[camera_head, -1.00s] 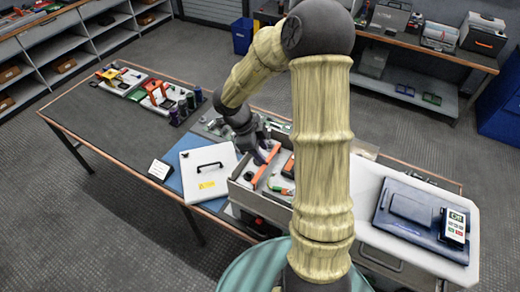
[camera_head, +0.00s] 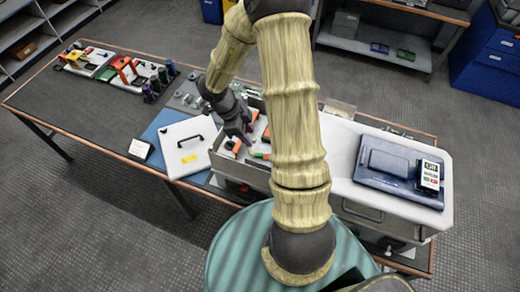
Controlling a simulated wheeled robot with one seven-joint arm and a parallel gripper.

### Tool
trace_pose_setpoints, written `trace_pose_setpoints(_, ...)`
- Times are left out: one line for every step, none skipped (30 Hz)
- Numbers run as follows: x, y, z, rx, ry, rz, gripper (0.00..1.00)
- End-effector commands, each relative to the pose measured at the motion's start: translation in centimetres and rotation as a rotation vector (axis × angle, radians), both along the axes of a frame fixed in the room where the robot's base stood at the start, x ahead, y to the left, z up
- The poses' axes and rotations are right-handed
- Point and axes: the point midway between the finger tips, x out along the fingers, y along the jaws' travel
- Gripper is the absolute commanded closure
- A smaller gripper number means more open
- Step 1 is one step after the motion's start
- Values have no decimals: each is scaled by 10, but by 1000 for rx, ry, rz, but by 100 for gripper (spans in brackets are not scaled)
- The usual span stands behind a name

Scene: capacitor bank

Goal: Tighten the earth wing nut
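My gripper (camera_head: 238,134) is over the left part of an open grey box (camera_head: 237,167) on the table, pointing down into it. Its fingers are small and dark in this view, and I cannot tell whether they are open or shut. My arm also covers the right part of the box.
A white panel with a black handle (camera_head: 188,158) lies left of the box on a blue mat (camera_head: 151,133). A dark case with a handheld meter (camera_head: 430,175) rests on the white surface at right. Coloured tools and dark cylinders (camera_head: 150,92) stand at the table's far left.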

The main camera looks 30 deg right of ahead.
Motion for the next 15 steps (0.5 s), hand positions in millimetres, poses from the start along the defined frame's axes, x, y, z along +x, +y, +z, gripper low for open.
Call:
trace_pose_setpoints(-3, -3, -8, -1, 4, 0, 61)
trace_pose_setpoints(-4, -4, -12, 1, 5, 0, 61)
trace_pose_setpoints(-5, -6, -18, 0, 5, 0, 61)
trace_pose_setpoints(-7, -8, -23, 0, 5, 0, 61)
trace_pose_setpoints(-7, -9, -27, 1, 5, 0, 61)
trace_pose_setpoints(-8, -11, -33, -1, 5, 1, 61)
trace_pose_setpoints(-9, -13, -38, -1, 4, 0, 61)
trace_pose_setpoints(-10, -14, -42, 1, 4, 2, 61)
trace_pose_setpoints(-12, -16, -48, -1, 5, 1, 61)
trace_pose_setpoints(-13, -18, -52, 0, 4, 1, 61)
trace_pose_setpoints(-14, -19, -57, -1, 5, 1, 61)
trace_pose_setpoints(-15, -21, -63, -1, 4, 0, 61)
trace_pose_setpoints(-16, -23, -67, 0, 4, 0, 61)
trace_pose_setpoints(-18, -24, -72, -1, 5, 1, 61)
trace_pose_setpoints(-19, -26, -77, 0, 4, 1, 61)
